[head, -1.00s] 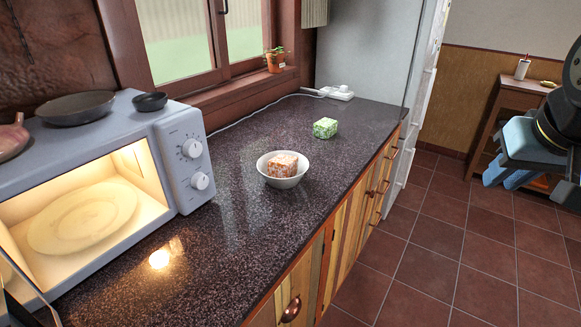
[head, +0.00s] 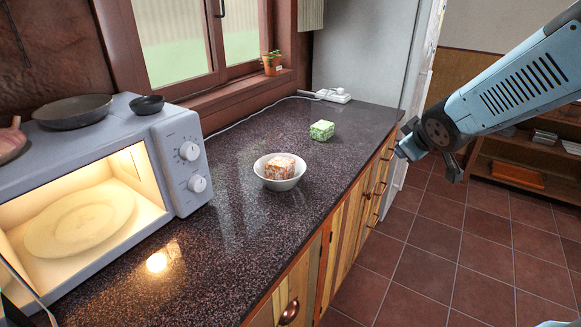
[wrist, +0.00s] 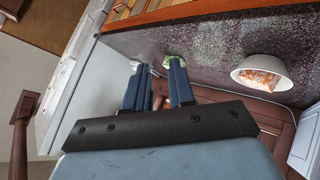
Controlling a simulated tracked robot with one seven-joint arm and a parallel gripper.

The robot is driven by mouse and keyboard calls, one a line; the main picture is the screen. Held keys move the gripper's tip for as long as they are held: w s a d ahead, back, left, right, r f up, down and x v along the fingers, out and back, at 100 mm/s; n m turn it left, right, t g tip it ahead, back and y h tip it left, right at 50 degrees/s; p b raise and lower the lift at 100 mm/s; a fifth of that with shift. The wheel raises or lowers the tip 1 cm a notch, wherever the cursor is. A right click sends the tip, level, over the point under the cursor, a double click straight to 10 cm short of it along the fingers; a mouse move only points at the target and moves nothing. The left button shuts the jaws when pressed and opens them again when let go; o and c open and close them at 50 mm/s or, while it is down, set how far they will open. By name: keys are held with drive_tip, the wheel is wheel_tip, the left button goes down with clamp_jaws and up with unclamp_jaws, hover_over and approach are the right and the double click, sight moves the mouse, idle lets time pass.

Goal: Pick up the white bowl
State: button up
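The white bowl (head: 279,184) stands upright on the dark speckled counter (head: 235,220) in the head view, with an orange-and-white block (head: 279,167) in it. The bowl also shows at the right of the wrist view (wrist: 257,62). My gripper (head: 427,162) is to the right of the bowl, apart from it and beyond the counter's front edge. In the wrist view its two blue fingers (wrist: 157,67) stand apart with nothing visibly held between them.
A green block (head: 321,130) sits on the counter behind the bowl. An open, lit microwave (head: 177,150) holding a plate (head: 80,220) stands at left. A white power strip (head: 333,96) lies at the back. The counter around the bowl is clear.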

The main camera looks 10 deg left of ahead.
drive_tip(key=w+a+f+n+y, duration=0.2)
drive_tip(key=a+f+n+y, duration=0.15)
drive_tip(key=a, duration=0.25)
drive_tip(key=n+g+y, duration=0.5)
drive_tip(key=n+y, duration=0.1)
drive_tip(key=y, duration=0.2)
approach(264, 179)
drive_tip(key=shift+w+a+f, duration=0.5)
drive_tip(key=shift+w+a, duration=0.1)
drive_tip(key=shift+w, duration=0.1)
drive_tip(key=shift+x, duration=3.35)
drive_tip(key=shift+d+f, duration=0.1)
clamp_jaws()
